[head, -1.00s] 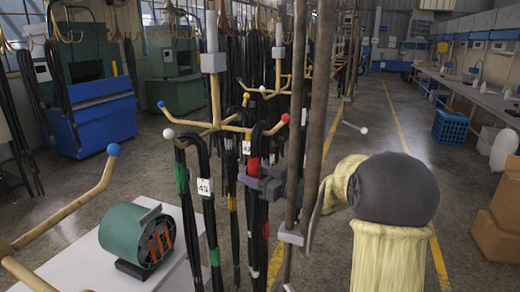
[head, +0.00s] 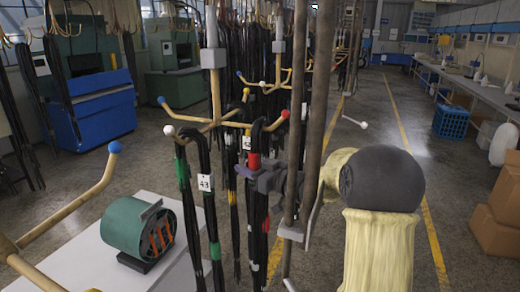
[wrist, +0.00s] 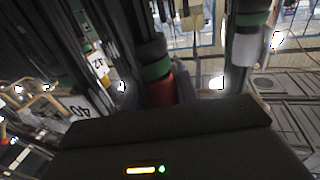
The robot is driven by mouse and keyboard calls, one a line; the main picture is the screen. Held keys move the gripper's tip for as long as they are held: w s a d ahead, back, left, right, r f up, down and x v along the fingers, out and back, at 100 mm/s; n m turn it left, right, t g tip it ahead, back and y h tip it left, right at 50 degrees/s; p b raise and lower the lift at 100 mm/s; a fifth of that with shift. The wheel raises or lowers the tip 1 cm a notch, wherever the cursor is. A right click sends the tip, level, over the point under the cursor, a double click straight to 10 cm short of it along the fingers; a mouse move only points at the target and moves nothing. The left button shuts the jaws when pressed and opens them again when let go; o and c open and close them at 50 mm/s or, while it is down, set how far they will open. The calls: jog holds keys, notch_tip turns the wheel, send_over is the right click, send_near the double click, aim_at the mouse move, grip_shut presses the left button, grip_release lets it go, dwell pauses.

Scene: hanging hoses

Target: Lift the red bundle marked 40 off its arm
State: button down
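The bundle with the red band (head: 254,161) hangs in the head view from the red-tipped arm (head: 284,114) of the rack. Its dark hoses loop over the arm and hang down. Its number is not readable in the head view. In the wrist view a red band (wrist: 163,88) shows on a dark hose, and a tag reading 40 (wrist: 82,107) is at the left. My gripper (head: 258,177) is at the height of the red band, against or around the hoses. Its fingertips are partly hidden, so whether it is closed on them is unclear.
A green-banded bundle tagged 43 (head: 205,182) hangs just left on the white-tipped arm. Another tag (wrist: 98,65) shows in the wrist view. A green motor (head: 140,237) sits on a white table (head: 80,265) at front left. More hoses hang close behind.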

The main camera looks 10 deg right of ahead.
jog(key=shift+r, duration=0.1)
dwell(0.3)
notch_tip(320, 180, up, 7)
jog(key=b, duration=0.1)
jog(key=s+d+b, duration=0.4)
jog(key=s+d, duration=0.6)
jog(key=d, duration=0.4)
jog(key=shift+s+d+b, duration=0.25)
jog(key=shift+d+b, duration=0.05)
jog(key=shift+b, duration=0.05)
